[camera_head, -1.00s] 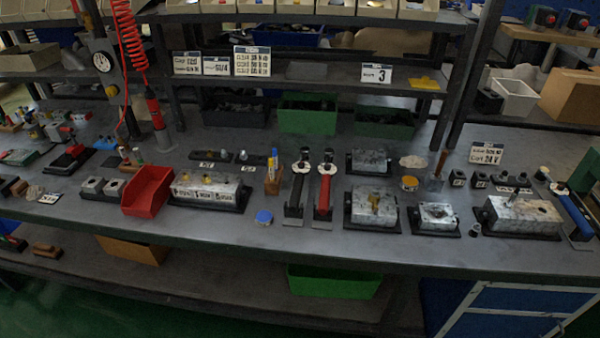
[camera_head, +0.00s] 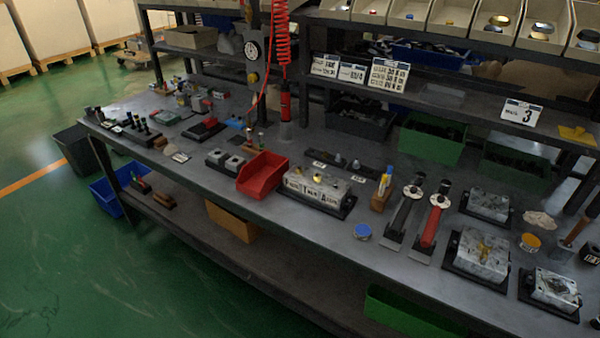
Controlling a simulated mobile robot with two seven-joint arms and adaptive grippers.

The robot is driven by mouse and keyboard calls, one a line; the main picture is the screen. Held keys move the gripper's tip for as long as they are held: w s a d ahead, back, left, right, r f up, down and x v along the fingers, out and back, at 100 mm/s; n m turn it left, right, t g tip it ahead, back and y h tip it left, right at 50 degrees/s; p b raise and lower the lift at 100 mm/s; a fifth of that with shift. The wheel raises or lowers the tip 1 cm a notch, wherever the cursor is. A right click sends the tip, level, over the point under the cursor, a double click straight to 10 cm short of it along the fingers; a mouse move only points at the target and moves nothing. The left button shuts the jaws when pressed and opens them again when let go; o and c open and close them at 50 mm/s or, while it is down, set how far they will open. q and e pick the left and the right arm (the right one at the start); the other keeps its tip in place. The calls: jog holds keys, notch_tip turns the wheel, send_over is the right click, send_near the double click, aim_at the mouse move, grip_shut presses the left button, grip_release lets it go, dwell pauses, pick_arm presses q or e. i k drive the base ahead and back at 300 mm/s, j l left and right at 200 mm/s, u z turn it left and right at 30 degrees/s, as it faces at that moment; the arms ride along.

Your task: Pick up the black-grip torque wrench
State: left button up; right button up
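The black-grip torque wrench (camera_head: 402,216) lies on the workbench, right of the middle of the view, with its round head toward the back and its black handle toward the front edge. A red-grip torque wrench (camera_head: 432,222) lies beside it on the right, nearly parallel and apart from it. Both wrenches appear to rest in narrow holders. Neither of my grippers shows in the head view.
A valve block (camera_head: 318,190) and red bin (camera_head: 262,175) stand left of the wrenches. A blue-lidded tin (camera_head: 362,231) and a wooden marker holder (camera_head: 380,198) are close by. Another valve block (camera_head: 482,252) stands right. Green floor is open at left.

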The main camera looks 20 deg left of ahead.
aim_at(402, 215)
jog(key=i+l+u, duration=0.15)
jog(key=l+u, duration=0.2)
jog(key=i+l+u, duration=0.1)
jog(key=l+u, duration=0.6)
